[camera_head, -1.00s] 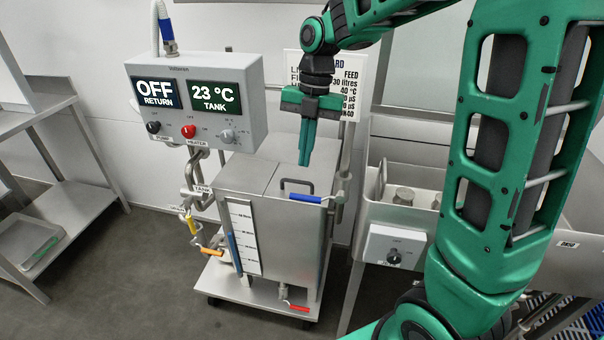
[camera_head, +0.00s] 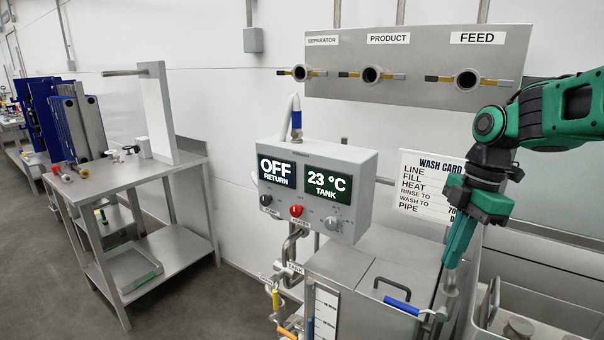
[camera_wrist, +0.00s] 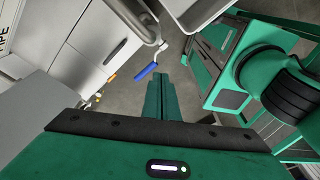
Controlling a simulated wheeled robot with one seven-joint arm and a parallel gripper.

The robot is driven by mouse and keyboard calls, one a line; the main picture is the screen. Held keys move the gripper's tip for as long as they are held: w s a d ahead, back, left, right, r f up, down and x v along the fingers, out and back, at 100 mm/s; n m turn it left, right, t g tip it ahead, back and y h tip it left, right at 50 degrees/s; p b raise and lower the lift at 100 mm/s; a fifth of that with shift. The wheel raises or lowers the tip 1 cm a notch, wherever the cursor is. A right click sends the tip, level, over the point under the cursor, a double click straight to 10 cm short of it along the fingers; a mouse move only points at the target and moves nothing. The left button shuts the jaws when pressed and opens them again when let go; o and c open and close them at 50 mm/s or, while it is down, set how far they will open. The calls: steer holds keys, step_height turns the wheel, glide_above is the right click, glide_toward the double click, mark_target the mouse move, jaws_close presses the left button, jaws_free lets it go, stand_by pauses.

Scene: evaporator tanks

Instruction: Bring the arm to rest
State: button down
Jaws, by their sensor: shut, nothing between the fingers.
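My gripper (camera_head: 458,240) hangs at the right in the head view, in front of the wash card and just right of the steel tank (camera_head: 375,263). Its green fingers point down and are together, with nothing between them. In the wrist view the closed fingers (camera_wrist: 160,98) point out over the floor, near a blue-handled valve (camera_wrist: 146,71) on the tank. My arm comes in from the right edge of the head view.
A control box (camera_head: 318,190) reads OFF and 23 °C. A wall panel (camera_head: 415,62) has SEPARATOR, PRODUCT and FEED ports. The wash card (camera_head: 419,180) is partly hidden by my gripper. A steel table (camera_head: 118,178) stands left, with open floor before it.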

steer(key=s+d+f+m, duration=0.2)
steer(key=s+d+m, duration=0.1)
steer(key=s+m, duration=0.4)
steer(key=s+d+f+m+h, duration=0.1)
steer(key=s+d+f+m, duration=0.2)
steer(key=s+m, duration=0.4)
steer(key=s+d+f+m, duration=0.2)
steer(key=s+d+m, duration=0.2)
steer(key=s+m, duration=0.3)
steer(key=m, duration=0.4)
steer(key=shift+f+t+h, duration=0.15)
steer(key=shift+t+h, duration=0.15)
steer(key=shift+h, duration=0.1)
